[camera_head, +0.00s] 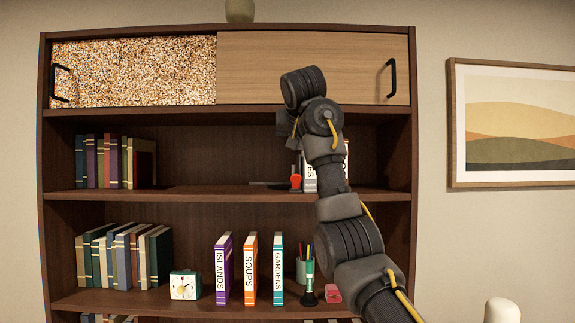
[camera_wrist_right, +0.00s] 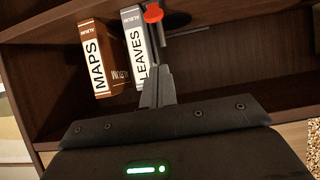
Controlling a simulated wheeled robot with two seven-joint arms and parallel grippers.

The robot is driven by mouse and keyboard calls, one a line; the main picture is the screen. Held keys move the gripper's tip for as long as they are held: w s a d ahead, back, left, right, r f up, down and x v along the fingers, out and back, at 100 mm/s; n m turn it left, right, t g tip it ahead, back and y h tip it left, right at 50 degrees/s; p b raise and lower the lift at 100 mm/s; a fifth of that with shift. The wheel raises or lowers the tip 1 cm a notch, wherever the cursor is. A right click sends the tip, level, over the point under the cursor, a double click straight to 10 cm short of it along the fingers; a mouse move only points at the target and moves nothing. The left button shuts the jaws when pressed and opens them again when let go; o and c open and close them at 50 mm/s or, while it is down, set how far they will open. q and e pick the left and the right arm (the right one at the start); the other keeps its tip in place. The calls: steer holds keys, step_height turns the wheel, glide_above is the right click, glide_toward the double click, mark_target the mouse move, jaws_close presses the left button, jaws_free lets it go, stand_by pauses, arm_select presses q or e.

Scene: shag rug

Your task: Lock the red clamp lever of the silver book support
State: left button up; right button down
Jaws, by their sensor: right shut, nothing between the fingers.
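The red clamp lever (camera_head: 296,182) stands on the upper open shelf, just left of a white book (camera_head: 309,178). In the right wrist view, its red end (camera_wrist_right: 153,13) shows at the top, beyond my fingertips. The silver book support (camera_wrist_right: 176,20) shows only in part beside the white LEAVES book (camera_wrist_right: 142,50); I cannot tell its full shape. My right gripper (camera_wrist_right: 158,78) is shut and empty, pointing toward the lever, and seems apart from it. In the head view my right arm hides most of that gripper. My left gripper is not in view.
A brown MAPS book (camera_wrist_right: 100,60) stands beside LEAVES. More books (camera_head: 115,162) stand at the shelf's left end, with bare shelf between. The sliding cabinet doors (camera_head: 300,65) are above. The lower shelf holds books, a clock (camera_head: 185,285) and a pen cup (camera_head: 303,270).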

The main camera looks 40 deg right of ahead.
steer(key=w, duration=0.2)
steer(key=p, duration=0.6)
glide_above(296, 176)
steer(key=w+d, duration=0.2)
steer(key=f, duration=0.4)
steer(key=shift+a, duration=0.25)
steer(key=shift+w+d+f, duration=0.2)
steer(key=shift+f, duration=0.35)
steer(key=shift+s+a+f+p, duration=0.35)
steer(key=shift+s+a+f, duration=0.35)
steer(key=shift+s+f, duration=0.2)
steer(key=shift+s+a+f, duration=0.15)
steer(key=shift+a+f, duration=0.1)
steer(key=shift+s+f, duration=0.1)
steer(key=shift+d, duration=0.1)
